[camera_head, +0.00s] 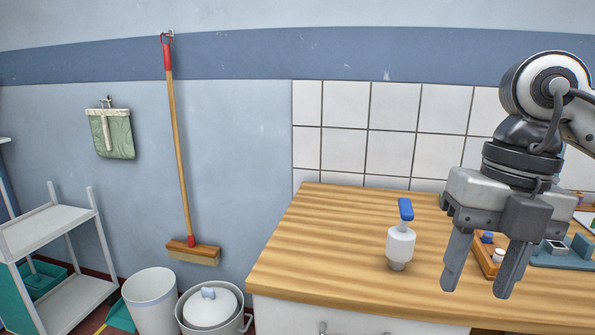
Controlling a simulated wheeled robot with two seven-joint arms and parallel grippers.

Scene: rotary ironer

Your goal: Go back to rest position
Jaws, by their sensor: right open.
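My right gripper (477,281) hangs at the right, in front of the wooden counter, with its two grey fingers pointing down. The fingers are apart and nothing is between them. A white dispenser-like object with a blue top (400,242) stands upright on the counter to the left of the fingers, apart from them. My left gripper is not in the picture.
The wooden counter (330,238) is bare on its left part. Behind my right gripper are a wooden tray (487,262) and a blue-grey holder (572,251). A broom (178,140) hangs on the wall. Two white bins (152,302) and a white shelf cart (48,222) stand at left.

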